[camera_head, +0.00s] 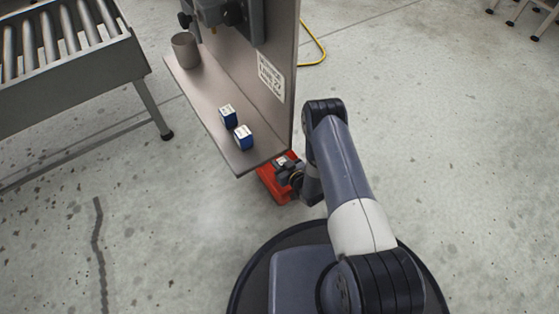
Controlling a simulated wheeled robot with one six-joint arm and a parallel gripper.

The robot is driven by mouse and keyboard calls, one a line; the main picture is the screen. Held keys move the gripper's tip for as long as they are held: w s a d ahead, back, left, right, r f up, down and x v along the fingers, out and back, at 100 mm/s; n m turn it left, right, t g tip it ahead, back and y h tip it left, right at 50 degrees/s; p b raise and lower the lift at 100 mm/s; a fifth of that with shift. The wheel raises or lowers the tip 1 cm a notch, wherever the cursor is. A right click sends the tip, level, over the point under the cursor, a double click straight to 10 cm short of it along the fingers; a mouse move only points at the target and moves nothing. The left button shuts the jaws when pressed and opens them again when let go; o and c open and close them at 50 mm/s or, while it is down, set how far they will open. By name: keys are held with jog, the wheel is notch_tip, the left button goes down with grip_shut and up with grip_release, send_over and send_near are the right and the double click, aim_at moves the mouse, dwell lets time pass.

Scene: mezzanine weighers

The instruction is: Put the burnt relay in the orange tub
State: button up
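An orange-red tub (275,193) is beyond my base, just past the near end of a grey shelf. My wrist and the shelf edge hide part of it. My gripper (283,167) is over the tub, small and dark in this view, and its finger opening cannot be made out. A small pale-topped patch shows at the gripper's tip; I cannot tell whether it is a held relay or something in the tub. Two blue relays with pale tops, a farther one (228,115) and a nearer one (243,138), stand on the shelf. No burn marks can be made out on them.
The grey shelf (205,105) has an upright panel (272,40) on its right side. A grey-brown cup (186,50) stands at its far end. A roller conveyor (70,80) is at left. A yellow cable (318,45) lies behind. Floor at right is clear.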

jog(key=shift+f, duration=0.45)
jog(key=o, duration=1)
